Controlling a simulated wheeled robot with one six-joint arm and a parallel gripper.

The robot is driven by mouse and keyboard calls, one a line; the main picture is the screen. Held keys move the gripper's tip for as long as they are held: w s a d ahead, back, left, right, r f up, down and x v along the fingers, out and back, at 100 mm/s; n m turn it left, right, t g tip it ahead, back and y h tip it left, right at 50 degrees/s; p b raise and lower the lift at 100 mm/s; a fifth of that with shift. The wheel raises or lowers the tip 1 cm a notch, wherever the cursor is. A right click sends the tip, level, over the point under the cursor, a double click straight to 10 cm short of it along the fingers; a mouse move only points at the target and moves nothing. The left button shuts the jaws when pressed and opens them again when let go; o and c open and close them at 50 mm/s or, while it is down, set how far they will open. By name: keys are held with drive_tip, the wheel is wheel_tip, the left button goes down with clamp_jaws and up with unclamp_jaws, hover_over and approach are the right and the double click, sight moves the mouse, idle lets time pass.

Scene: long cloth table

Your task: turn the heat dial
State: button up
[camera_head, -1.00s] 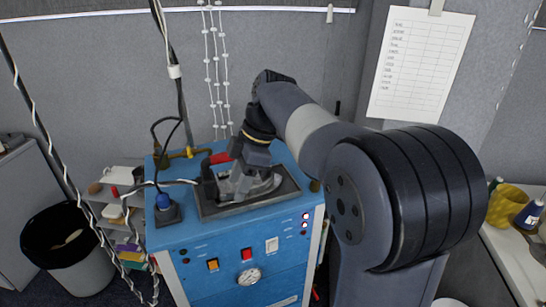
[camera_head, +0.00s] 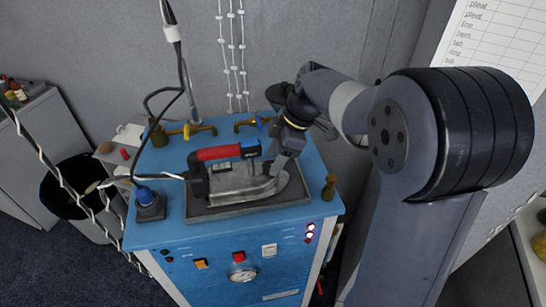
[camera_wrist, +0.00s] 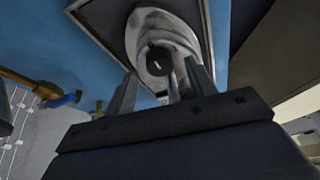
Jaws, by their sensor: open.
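The iron (camera_head: 240,185), with a red and black handle (camera_head: 222,153), rests on a dark tray (camera_head: 215,212) on top of the blue cabinet. In the wrist view a round black dial (camera_wrist: 159,60) with a short white mark sits on the iron's grey body (camera_wrist: 180,35). My gripper (camera_head: 279,166) is over the right end of the iron, by the front of the handle. The wrist view shows my gripper (camera_wrist: 165,82) open, its two fingers on either side of the dial's line. I cannot tell whether they touch the iron. The dial is hidden in the head view.
Brass valves (camera_head: 190,130) stand at the cabinet's back, one with a blue lever (camera_head: 260,120). A brass post (camera_head: 329,187) stands right of the tray. A blue-capped fitting (camera_head: 147,198) and cable are at left. The front panel has buttons and a gauge (camera_head: 243,275).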

drive_tip(key=shift+x, duration=0.9)
drive_tip(key=shift+c, duration=0.3)
drive_tip(key=c, duration=0.9)
